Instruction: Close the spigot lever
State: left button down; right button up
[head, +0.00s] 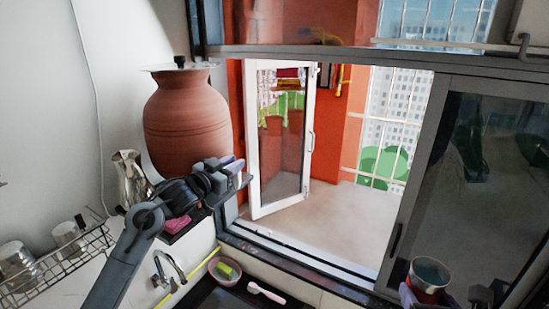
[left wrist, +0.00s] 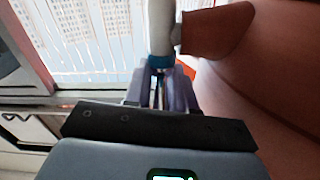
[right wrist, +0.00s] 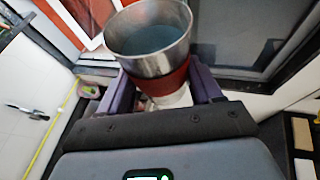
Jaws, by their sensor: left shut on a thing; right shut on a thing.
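The clay waterpot (head: 187,125) stands upright on a dark ledge left of the window, with a lid on top. My left gripper (head: 235,168) is at the pot's lower right side. In the left wrist view, my left gripper (left wrist: 161,88) is shut on the blue-banded base of the white spigot lever (left wrist: 160,28). A brown clay-coloured stub (left wrist: 216,33) projects beside it from the pot wall. The spigot is hidden in the head view. My right gripper (right wrist: 163,88) is shut around a metal cup (right wrist: 150,40) with a red band, held upright with bluish liquid inside.
A metal jug (head: 130,178) stands left of the pot. Below are a dish rack (head: 60,262), a faucet (head: 168,268), and a pink bowl with a sponge (head: 226,270). The window frame (head: 300,258) runs between my grippers, with a dark sliding pane (head: 470,180) at right.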

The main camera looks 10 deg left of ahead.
pick_arm(q)
jog(key=shift+a+f, duration=0.1)
jog(key=shift+a, duration=0.05)
pick_arm(e)
jog(key=shift+r, duration=0.2)
pick_arm(q)
jog(key=c, duration=1.1)
grip_release()
jog(key=shift+c, duration=0.2)
